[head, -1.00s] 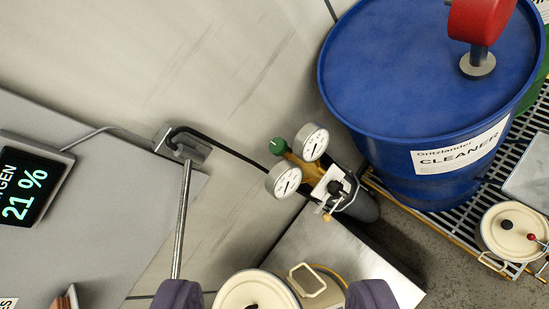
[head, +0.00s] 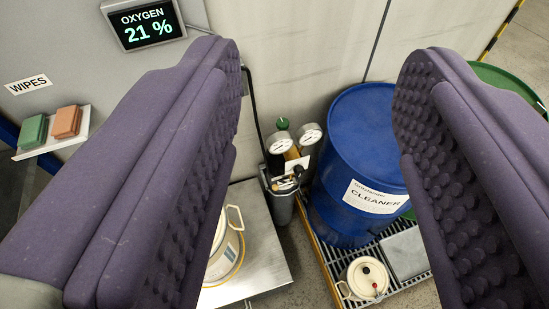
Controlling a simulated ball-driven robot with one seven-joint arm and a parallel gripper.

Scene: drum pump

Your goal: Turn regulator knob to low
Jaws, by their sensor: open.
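The regulator shows near the middle of the head view, with two white round gauges (head: 279,145) and (head: 310,134) on a brass body (head: 291,153). A green knob (head: 283,123) sits at its top, between and above the gauges. The regulator is on a dark gas cylinder (head: 283,207). A white tag and black fittings hang at its front. My gripper (head: 315,85) is wide open and empty, with two purple studded fingers at the left and right. The regulator lies beyond and between the fingers, not touched. The knob's marking is too small to read.
A blue cleaner drum (head: 362,140) stands right of the regulator on a grated pallet (head: 335,262). A cream can (head: 366,278) is at its front. A metal table (head: 262,268) holds another cream can (head: 226,250). An oxygen display (head: 146,25) and sponges (head: 67,122) are left.

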